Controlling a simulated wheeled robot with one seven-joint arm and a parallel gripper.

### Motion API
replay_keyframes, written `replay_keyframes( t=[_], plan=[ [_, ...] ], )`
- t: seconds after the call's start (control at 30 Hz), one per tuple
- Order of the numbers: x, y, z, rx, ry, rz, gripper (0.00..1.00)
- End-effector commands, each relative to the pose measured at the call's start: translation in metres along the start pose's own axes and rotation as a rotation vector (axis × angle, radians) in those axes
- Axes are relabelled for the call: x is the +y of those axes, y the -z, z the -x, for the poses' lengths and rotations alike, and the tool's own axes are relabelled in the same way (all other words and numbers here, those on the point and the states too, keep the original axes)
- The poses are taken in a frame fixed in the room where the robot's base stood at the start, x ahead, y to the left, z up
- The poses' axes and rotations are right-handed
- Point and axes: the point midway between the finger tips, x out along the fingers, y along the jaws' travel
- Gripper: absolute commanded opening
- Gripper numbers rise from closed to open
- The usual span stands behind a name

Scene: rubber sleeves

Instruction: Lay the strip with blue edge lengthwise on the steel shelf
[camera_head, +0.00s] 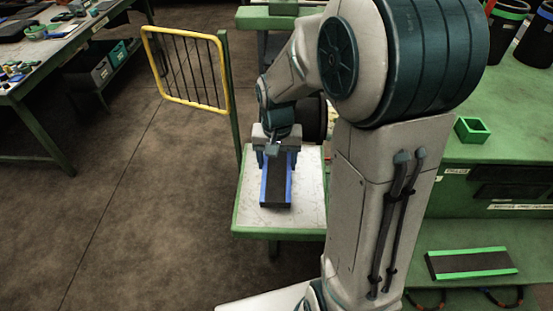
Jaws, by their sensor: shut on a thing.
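The strip with blue edge (276,185) is dark with a blue band along each long side. It points towards me over a pale, worn top with a green rim (311,206), which looks like the steel shelf. My gripper (275,155) is shut on the far end of the strip. I cannot tell whether the strip touches the pale top or hangs just above it. Its far end is hidden by the gripper, and my arm hides the right side of the top.
A yellow barred frame (187,68) on a green post stands left of the pale top. A strip with green edges (470,262) lies at the lower right. A green square box (471,130) sits on the right bench. A cluttered table (40,60) is at the upper left.

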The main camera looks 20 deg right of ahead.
Motion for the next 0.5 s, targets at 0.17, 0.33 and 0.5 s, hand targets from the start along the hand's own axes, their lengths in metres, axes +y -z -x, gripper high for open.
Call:
replay_keyframes(
  t=[0.17, 0.33, 0.5],
  plan=[
    [0.000, 0.000, -0.002, 0.000, 0.000, 0.000, 0.40],
    [0.002, 0.000, -0.007, 0.000, 0.000, -0.001, 0.40],
    [0.004, 0.000, -0.014, -0.001, 0.000, -0.001, 0.40]
  ],
)
